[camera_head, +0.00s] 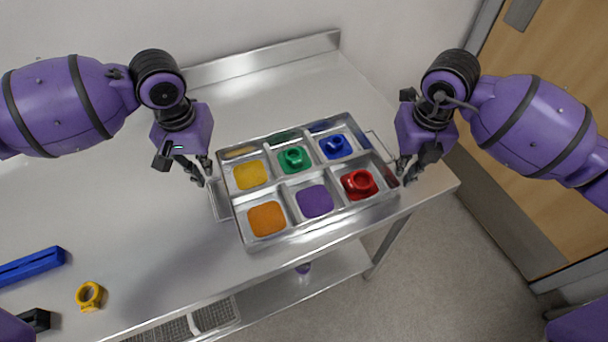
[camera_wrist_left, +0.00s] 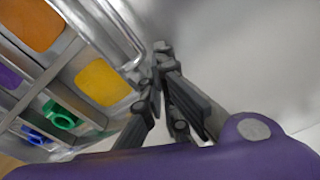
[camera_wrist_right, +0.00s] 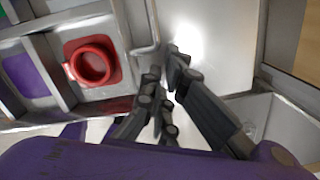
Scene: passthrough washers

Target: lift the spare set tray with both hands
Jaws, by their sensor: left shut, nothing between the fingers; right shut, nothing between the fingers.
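The spare set tray (camera_head: 240,222) is a silver metal tray with six compartments and a wire handle at each end. It sits on the steel table. Its floors are yellow, green, blue, orange, purple and red. A green washer (camera_head: 293,158), a blue washer (camera_head: 336,146) and a red washer (camera_head: 359,184) lie in their matching compartments. My left gripper (camera_head: 204,178) is shut and empty beside the left handle (camera_head: 220,201). My right gripper (camera_head: 403,175) is shut and empty beside the right handle (camera_wrist_right: 152,25). Whether either touches its handle is unclear.
A yellow washer (camera_head: 90,296) and a blue bar (camera_head: 33,266) lie on the steel table (camera_head: 150,230) at the left. A raised edge (camera_head: 265,61) runs along the back. A lower shelf (camera_head: 300,285) holds a wire basket (camera_head: 215,315). Floor and a wooden door (camera_head: 565,100) are to the right.

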